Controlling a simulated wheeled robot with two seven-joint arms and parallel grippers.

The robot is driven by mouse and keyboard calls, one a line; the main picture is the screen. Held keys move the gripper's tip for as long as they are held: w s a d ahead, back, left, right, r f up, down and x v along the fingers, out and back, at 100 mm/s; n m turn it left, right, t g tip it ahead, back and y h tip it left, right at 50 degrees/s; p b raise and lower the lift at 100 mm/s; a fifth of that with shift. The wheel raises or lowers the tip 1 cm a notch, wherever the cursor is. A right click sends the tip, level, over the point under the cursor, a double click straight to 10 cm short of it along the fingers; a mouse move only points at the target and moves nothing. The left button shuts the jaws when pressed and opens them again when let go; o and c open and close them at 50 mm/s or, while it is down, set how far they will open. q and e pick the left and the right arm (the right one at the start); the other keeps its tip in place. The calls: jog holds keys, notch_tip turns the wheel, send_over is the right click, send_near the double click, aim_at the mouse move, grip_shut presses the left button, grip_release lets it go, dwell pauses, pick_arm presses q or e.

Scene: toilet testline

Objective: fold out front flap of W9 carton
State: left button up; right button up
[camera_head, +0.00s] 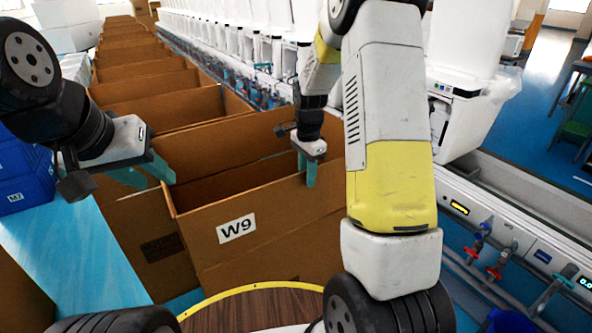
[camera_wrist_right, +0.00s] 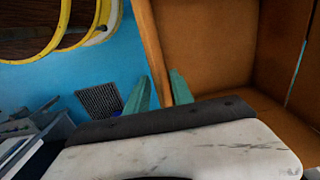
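The W9 carton (camera_head: 270,245) is a brown open-topped box in front of me, with a white W9 label (camera_head: 237,228) on its front panel. My right gripper (camera_head: 308,170) is at the top edge of that panel, toward its right end. In the right wrist view the two green fingers (camera_wrist_right: 160,85) stand either side of a cardboard edge (camera_wrist_right: 150,45), with a small gap visible. The carton interior (camera_wrist_right: 212,45) shows beyond. My left gripper (camera_head: 143,172) is open and empty beside the carton's left corner. The right arm hides the carton's right end.
More open brown cartons (camera_head: 150,65) stand in a row behind. Blue boxes (camera_head: 20,170) are at the left. White toilet units (camera_head: 465,70) and a rail with hoses and valves (camera_head: 500,225) line the right. A yellow-rimmed round wooden surface (camera_head: 250,310) lies in front.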

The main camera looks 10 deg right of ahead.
aim_at(300, 202)
notch_tip(300, 202, down, 2)
jog(key=shift+f, duration=0.15)
jog(key=shift+c, duration=0.2)
grip_shut()
dwell(1.3)
